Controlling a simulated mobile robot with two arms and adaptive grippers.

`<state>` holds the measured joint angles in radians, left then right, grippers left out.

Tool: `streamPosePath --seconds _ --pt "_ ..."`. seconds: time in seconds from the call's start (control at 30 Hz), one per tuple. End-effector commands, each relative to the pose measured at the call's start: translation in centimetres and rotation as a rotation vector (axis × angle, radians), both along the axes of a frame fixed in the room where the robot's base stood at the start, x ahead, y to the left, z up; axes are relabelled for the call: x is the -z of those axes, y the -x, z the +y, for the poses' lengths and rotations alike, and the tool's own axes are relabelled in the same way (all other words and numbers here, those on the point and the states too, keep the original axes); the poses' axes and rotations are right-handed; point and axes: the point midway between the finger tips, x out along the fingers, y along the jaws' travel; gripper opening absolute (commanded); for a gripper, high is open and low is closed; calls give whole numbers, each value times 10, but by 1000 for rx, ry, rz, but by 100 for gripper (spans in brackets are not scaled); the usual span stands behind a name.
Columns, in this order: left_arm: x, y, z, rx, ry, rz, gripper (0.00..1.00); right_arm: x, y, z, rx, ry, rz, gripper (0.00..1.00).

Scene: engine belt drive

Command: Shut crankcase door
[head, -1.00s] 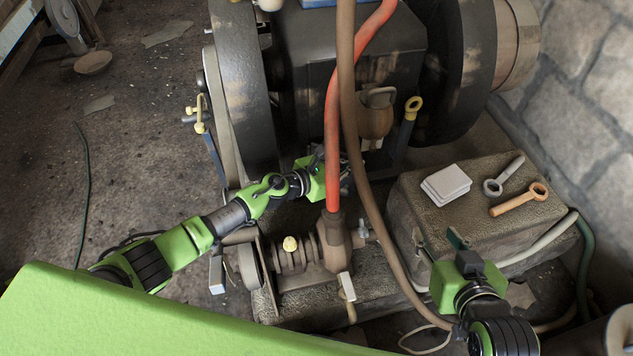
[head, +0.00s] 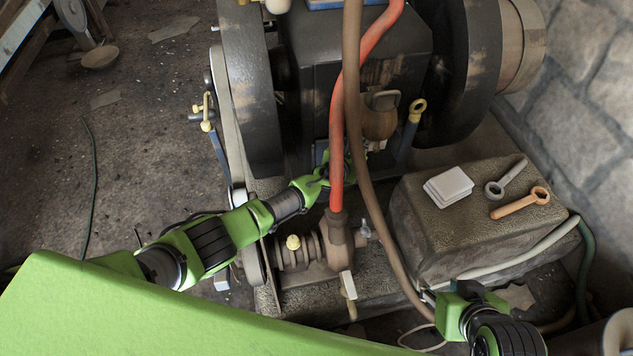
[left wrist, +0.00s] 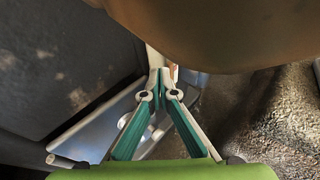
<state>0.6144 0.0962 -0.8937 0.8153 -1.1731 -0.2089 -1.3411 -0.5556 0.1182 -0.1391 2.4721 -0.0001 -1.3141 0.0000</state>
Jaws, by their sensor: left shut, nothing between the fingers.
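The engine's dark crankcase (head: 305,100) stands between two flywheels in the head view. A small blue-grey panel (head: 321,152) shows low on its front, partly behind my left arm; I cannot tell for sure that it is the door. My left gripper, behind the red hose in the head view, shows in the left wrist view (left wrist: 160,74) with its fingertips together and empty. A grey-blue metal plate with holes (left wrist: 105,127) lies beside the fingers there, and a dark face fills the left. My right gripper (head: 432,292) is low at the right, its fingers too small to judge.
A red hose (head: 336,130) and a brown hose (head: 354,150) hang before the engine. A brown pot (head: 380,118) is close to my left gripper, as its rounded underside (left wrist: 220,30) shows. A stone block (head: 425,225) holds white pads (head: 449,187) and two wrenches.

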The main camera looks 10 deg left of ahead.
Motion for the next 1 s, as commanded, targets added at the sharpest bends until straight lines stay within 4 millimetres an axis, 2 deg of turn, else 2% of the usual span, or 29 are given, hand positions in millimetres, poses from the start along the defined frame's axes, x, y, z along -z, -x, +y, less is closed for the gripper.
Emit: streamPosePath --seconds 0.7,1.0 --pt "-1 -6 1 2 1 -1 0 -3 -7 3 -2 -8 -29 40" --pt "-5 5 7 -2 5 -6 0 -3 -7 2 -2 -7 -28 40"
